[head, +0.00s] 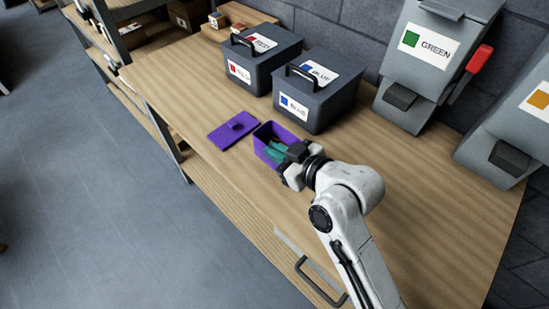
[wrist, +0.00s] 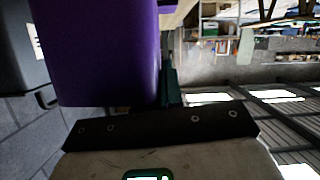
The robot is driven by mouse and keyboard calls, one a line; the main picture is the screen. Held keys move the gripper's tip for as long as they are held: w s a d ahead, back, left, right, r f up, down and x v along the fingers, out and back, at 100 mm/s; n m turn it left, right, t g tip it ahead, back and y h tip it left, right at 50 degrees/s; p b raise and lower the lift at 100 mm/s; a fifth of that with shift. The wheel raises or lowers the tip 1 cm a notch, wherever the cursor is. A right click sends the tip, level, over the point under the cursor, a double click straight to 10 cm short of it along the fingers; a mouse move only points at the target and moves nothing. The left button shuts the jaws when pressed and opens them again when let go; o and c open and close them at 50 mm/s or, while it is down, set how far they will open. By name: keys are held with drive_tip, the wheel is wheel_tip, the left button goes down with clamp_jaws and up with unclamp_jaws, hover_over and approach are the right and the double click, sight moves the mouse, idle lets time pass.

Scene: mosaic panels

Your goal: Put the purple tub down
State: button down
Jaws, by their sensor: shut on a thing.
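The purple tub (head: 266,147) is open-topped and sits at or just above the wooden bench, in front of the grey boxes. I cannot tell whether its base touches the bench. My gripper (head: 285,153) is shut on the tub at its near right side. A teal part shows at the tub's opening. In the wrist view the purple tub (wrist: 108,55) fills the upper left, with a narrow teal part along its right edge. The tub's inside is mostly hidden. The flat purple lid (head: 233,130) with a knob lies on the bench, left of the tub.
The grey RED box (head: 252,76) and grey BLUE box (head: 325,108) stand close behind the tub. The GREEN dispenser (head: 412,75), with a red lever (head: 479,60), stands at the back right. The wooden bench (head: 195,100) is clear left of the lid.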

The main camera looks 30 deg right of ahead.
sight(274, 170)
drive_tip(key=shift+w+f, duration=0.3)
drive_tip(key=shift+f, duration=1.5)
drive_tip(key=c, duration=1.3)
unclamp_jaws()
drive_tip(key=shift+s, duration=0.1)
drive_tip(key=b+v, duration=0.1)
drive_tip(key=v, duration=1.1)
drive_tip(key=shift+a+b, duration=0.1)
drive_tip(key=shift+b, duration=0.2)
